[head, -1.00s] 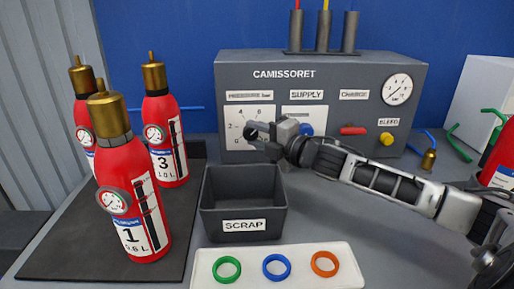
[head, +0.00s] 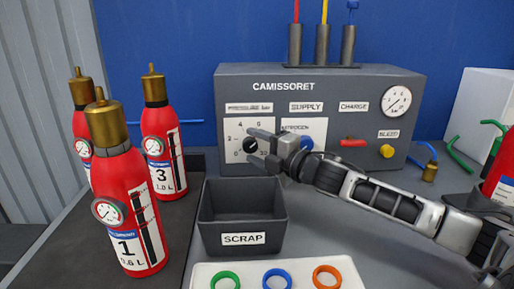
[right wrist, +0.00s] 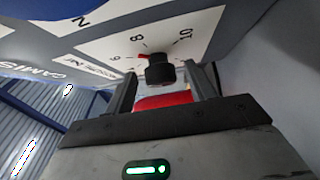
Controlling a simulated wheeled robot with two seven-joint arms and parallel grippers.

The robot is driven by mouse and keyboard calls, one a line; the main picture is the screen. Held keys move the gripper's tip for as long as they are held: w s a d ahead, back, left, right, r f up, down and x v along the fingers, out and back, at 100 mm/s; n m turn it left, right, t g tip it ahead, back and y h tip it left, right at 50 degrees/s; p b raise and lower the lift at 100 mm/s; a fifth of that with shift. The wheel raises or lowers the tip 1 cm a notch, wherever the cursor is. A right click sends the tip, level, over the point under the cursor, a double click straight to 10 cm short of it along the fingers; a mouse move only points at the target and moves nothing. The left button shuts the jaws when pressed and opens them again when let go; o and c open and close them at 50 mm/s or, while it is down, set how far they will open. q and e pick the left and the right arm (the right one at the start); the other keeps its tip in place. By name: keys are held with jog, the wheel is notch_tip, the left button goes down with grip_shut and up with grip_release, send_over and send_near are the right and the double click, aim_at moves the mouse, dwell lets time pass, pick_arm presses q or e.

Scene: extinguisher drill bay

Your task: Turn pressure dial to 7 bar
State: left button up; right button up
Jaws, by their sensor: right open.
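The pressure dial is a black knob (head: 250,145) on a white scale plate at the left of the grey CAMISSORET panel (head: 235,85). In the right wrist view the knob (right wrist: 159,70) has a red pointer, which appears to lie between the 6 and the 8. My right gripper (head: 263,147) is open just right of the knob in the head view. In the right wrist view its fingers (right wrist: 163,93) stand apart on either side below the knob, with gaps on both sides. My left gripper is out of view.
A red lever (head: 353,142) and yellow knob (head: 387,151) sit right of the dial. The SCRAP bin (head: 243,226) stands below my gripper. Red extinguishers (head: 133,205) stand left, and a white tray (head: 205,276) with coloured rings lies in front.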

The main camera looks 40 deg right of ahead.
jog(key=shift+r, duration=0.1)
jog(key=shift+r, duration=0.3)
notch_tip(320, 180, up, 3)
jog(key=shift+p, duration=0.35)
jog(key=o, duration=0.6)
jog(key=s+r, duration=0.1)
jog(key=s+a+r, duration=0.1)
jog(key=r, duration=0.1)
jog(key=s+a+r, duration=0.1)
jog(key=shift+r, duration=0.15)
jog(key=s+a+r, duration=0.2)
jog(key=s, duration=0.1)
jog(key=shift+s+a+r+b, duration=0.1)
jog(key=shift+s+b, duration=0.05)
jog(key=shift+b, duration=0.15)
jog(key=c, duration=0.6)
jog(key=s+a+r+p, duration=0.1)
jog(key=s+a+r, duration=0.1)
jog(key=s, duration=0.3)
jog(key=shift+s+a+r, duration=0.2)
jog(key=shift+a+r, duration=0.15)
jog(key=shift+a, duration=0.35)
